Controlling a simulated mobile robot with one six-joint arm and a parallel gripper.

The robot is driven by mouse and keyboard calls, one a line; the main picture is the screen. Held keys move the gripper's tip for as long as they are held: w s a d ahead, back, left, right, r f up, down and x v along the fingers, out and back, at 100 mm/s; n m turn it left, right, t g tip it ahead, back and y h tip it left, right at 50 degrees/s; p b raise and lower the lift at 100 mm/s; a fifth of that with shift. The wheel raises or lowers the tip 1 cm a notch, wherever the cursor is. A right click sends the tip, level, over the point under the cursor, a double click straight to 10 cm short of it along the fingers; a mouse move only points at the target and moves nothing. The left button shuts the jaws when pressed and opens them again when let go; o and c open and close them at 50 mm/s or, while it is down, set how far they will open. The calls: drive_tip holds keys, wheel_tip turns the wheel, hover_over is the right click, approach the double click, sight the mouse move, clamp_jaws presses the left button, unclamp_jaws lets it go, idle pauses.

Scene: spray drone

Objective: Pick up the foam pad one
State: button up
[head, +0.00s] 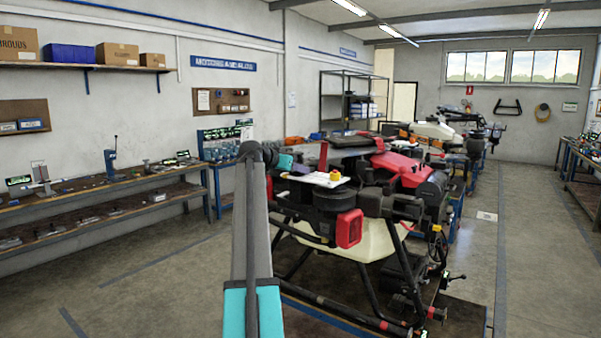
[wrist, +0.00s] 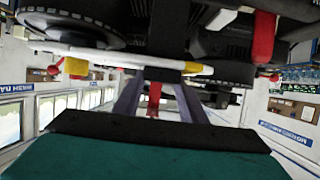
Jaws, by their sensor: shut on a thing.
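My gripper (wrist: 158,84) shows in the wrist view with its two grey-purple fingers reaching up from the teal body. The fingertips are shut on a small dark block (wrist: 163,75), which appears to be the foam pad. In the head view my gripper (head: 302,171) is small, past the teal wrist, close above the drone's front arm and a white strip with a yellow knob. The pad cannot be made out there. In the wrist view the block lies against the white bar and dark drone parts, and I cannot tell whether it touches them.
The drone (head: 395,180), with red parts, black legs and a pale tank (head: 345,240), stands close ahead. A red block (head: 349,229) hangs at its front. A long workbench (head: 100,190) runs along the left wall. The floor between is clear.

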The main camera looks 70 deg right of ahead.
drive_tip(key=shift+r, duration=0.1)
drive_tip(key=shift+r+b, duration=1.05)
drive_tip(key=shift+r, duration=0.6)
drive_tip(key=s+a+r+b, duration=0.1)
drive_tip(key=s+a+b, duration=0.3)
drive_tip(key=s+a, duration=0.6)
drive_tip(key=shift+s+a+r+b, duration=0.3)
drive_tip(key=shift+a+b, duration=0.1)
drive_tip(key=shift+a, duration=0.6)
